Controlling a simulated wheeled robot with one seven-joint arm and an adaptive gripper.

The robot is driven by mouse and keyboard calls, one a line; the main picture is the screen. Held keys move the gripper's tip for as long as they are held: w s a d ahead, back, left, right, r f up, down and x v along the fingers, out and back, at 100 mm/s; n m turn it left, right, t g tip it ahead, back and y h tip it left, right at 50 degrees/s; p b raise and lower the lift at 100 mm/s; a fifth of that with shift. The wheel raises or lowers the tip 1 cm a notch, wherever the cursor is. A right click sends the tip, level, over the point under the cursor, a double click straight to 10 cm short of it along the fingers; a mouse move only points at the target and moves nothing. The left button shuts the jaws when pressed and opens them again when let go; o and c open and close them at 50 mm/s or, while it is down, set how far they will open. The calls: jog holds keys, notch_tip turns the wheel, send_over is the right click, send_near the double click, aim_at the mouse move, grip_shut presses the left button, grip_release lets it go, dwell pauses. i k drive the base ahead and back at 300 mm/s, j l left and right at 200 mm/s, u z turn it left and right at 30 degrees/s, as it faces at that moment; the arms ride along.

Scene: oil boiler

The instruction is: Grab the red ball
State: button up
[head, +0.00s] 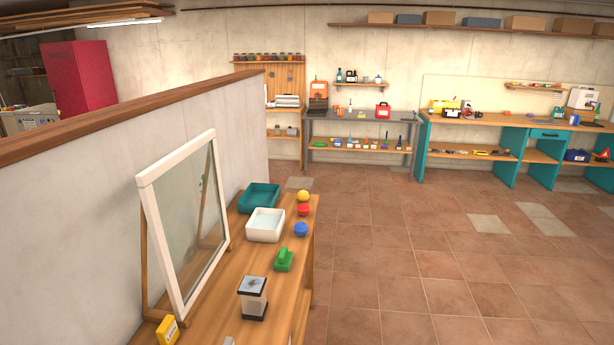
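The red ball (304,210) rests on a wooden bench top (220,288) in the head view, near the bench's far right edge. A yellow ball (303,195) lies just behind it and a blue ball (301,229) just in front of it. The white tray (265,225) is to its left. The red ball's upper part is in plain view. My gripper is not in view, and nothing is seen touching the ball.
A teal tray (259,196), a green object (284,260) and a clear container with dark ends (253,297) also stand on the bench. A white-framed glass panel (184,222) leans along its left side, by a low wall (120,158). Open tiled floor (430,265) lies right.

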aim_at(303, 210)
jog(key=i+u, duration=0.15)
jog(key=i, duration=0.4)
jog(key=i+l+u, duration=0.2)
jog(key=i, duration=0.35)
jog(key=i+l+u, duration=0.15)
jog(key=i, duration=0.35)
